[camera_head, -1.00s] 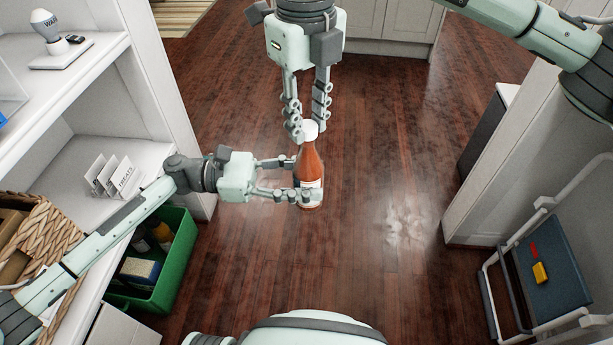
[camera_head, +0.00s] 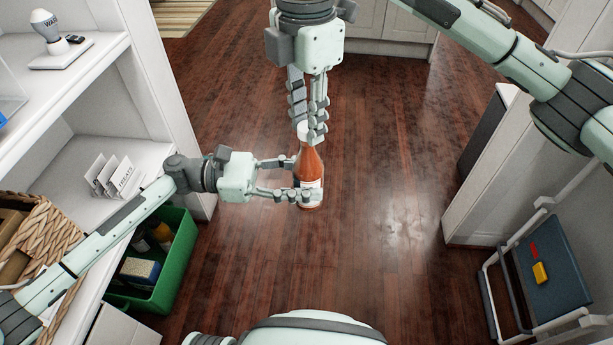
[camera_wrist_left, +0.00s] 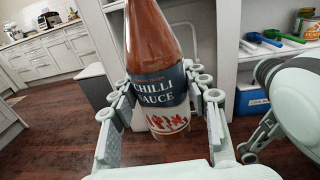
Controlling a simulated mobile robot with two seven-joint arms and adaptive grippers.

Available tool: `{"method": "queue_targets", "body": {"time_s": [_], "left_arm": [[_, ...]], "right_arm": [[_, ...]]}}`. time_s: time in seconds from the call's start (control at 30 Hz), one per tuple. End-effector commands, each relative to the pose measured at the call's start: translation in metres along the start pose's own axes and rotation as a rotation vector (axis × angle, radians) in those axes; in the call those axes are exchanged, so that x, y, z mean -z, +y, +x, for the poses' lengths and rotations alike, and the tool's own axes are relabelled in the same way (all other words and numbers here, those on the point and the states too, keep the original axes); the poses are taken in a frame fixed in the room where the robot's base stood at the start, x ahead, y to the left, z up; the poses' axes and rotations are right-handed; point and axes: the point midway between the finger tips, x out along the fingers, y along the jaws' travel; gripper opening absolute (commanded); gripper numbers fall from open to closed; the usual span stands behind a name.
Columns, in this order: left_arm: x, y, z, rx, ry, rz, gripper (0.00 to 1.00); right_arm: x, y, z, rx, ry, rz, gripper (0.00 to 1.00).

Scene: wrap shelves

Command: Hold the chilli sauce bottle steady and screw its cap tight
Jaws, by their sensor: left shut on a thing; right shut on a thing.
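The chilli sauce bottle (camera_head: 309,171) is red-orange with a white cap (camera_head: 303,130). It stands upright in the air between my two grippers. My left gripper (camera_head: 300,179) is shut around its lower body from the left. In the left wrist view the bottle (camera_wrist_left: 156,45) shows its dark "CHILLI SAUCE" label between the fingers (camera_wrist_left: 160,105); its top is out of that view. My right gripper (camera_head: 309,130) comes down from above, shut on the cap, which its fingers partly cover. Whether the cap is fully seated cannot be seen.
White shelves (camera_head: 95,150) stand at the left with a wicker basket (camera_head: 48,235). A green crate (camera_head: 178,262) with bottles is below. A step stool (camera_head: 550,265) stands at the right. The wooden floor (camera_head: 390,220) in the middle is clear.

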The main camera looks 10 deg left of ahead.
Motion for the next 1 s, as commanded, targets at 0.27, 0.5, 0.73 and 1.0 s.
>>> {"method": "queue_targets", "body": {"time_s": [0.27, 0.5, 0.73, 1.0], "left_arm": [[-0.0013, 0.0000, 0.0002, 0.001, -0.002, 0.002, 0.00], [-0.0012, -0.0001, 0.0002, 0.001, -0.002, 0.002, 0.00], [-0.0012, -0.0001, 0.0003, 0.001, -0.002, 0.002, 0.00], [-0.0012, -0.0002, 0.0003, 0.001, -0.002, 0.002, 0.00]], "right_arm": [[-0.0003, 0.0002, 0.0004, -0.001, -0.001, 0.711, 0.00], [-0.0004, 0.0003, 0.0011, -0.002, -0.001, 1.319, 0.00], [-0.0004, 0.0004, 0.0017, -0.002, -0.001, 1.902, 0.00], [-0.0006, 0.0004, 0.0024, -0.002, -0.001, 2.585, 0.00]]}}
